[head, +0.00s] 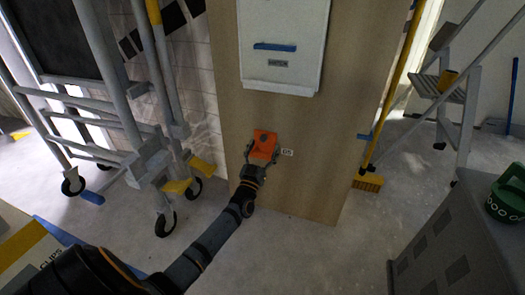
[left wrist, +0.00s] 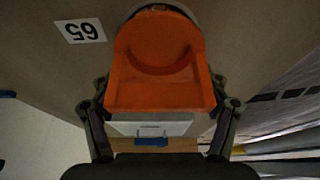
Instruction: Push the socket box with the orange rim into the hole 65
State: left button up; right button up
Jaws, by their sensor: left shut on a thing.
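The orange socket box (head: 265,143) is at the lower part of the wooden panel (head: 225,95), just left of the small white label 65 (head: 287,152). My left gripper (head: 262,160) is shut on the box, with a finger on each side. In the left wrist view the orange box (left wrist: 160,75) fills the middle, between the fingers of my gripper (left wrist: 161,92). The label (left wrist: 80,31) shows upside down there. The hole itself is mostly hidden behind the box; I cannot tell how far the box is in. My right gripper is not in view.
A white cabinet (head: 283,30) with a blue strip hangs on the panel above the box. A wheeled scaffold (head: 150,150) stands left. A yellow broom (head: 368,182) and a stepladder (head: 455,95) stand right. A grey case (head: 450,235) is at lower right.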

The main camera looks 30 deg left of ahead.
pick_arm(q)
jog(key=shift+w+a, duration=0.1)
jog(key=shift+w, duration=0.35)
jog(key=shift+w, duration=0.1)
jog(key=shift+w+a+b, duration=0.15)
jog(key=shift+w+b, duration=0.15)
jog(key=shift+w, duration=0.05)
jog(key=shift+c, duration=0.6)
dwell(0.3)
jog(key=o, duration=1.8)
jog(key=shift+w, duration=0.1)
